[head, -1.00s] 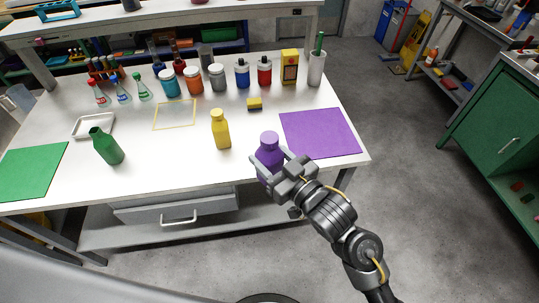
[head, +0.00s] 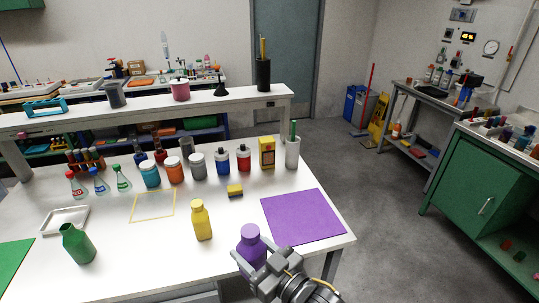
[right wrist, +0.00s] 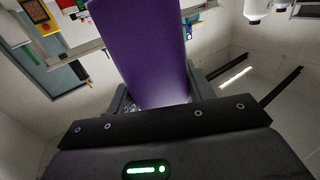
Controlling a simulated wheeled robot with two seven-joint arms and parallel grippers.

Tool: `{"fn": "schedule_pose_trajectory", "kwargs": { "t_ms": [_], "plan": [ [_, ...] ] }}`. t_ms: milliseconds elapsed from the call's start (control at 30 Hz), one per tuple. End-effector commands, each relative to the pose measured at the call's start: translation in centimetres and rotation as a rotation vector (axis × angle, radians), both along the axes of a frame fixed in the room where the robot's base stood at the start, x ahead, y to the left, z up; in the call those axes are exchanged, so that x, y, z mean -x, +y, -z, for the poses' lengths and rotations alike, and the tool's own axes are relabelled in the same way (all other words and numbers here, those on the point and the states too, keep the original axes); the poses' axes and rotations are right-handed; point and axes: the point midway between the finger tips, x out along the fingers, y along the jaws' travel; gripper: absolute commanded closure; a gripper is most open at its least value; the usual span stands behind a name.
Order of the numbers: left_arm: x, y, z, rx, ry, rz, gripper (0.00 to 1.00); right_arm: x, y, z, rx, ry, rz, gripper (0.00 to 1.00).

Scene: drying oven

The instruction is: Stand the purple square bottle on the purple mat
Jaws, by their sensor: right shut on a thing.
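The purple square bottle (head: 251,243) is upright at the front edge of the white table, left of and in front of the purple mat (head: 303,216). In the right wrist view the purple bottle (right wrist: 143,50) stands large between the fingers. I cannot tell whether its base touches the table. The mat is bare. My left gripper is not in view.
A yellow bottle (head: 202,220) stands left of the purple one, and a green bottle (head: 77,243) farther left. A yellow-and-dark sponge (head: 235,190) lies behind.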

Motion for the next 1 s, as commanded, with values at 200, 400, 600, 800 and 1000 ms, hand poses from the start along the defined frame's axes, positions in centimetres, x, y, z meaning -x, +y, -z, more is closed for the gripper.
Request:
{"fn": "schedule_pose_trajectory", "kwargs": {
  "t_ms": [200, 400, 600, 800, 1000],
  "plan": [
    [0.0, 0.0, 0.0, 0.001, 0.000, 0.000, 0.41, -2.2, -3.1, -2.1, -0.004, -0.003, 0.122, 0.70],
    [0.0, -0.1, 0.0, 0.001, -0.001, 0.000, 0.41, -5.0, -12.2, -4.7, -0.006, 0.003, 0.409, 0.70],
    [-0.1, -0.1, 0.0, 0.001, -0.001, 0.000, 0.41, -5.0, -22.5, -4.6, -0.001, 0.004, 0.692, 0.70],
    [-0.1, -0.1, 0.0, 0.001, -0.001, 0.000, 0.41, -3.4, -28.2, -3.3, 0.003, 0.004, 0.839, 0.70],
    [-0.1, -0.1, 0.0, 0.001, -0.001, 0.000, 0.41, -2.7, -28.8, -2.1, 0.001, 0.001, 0.854, 0.70]
  ]
}}
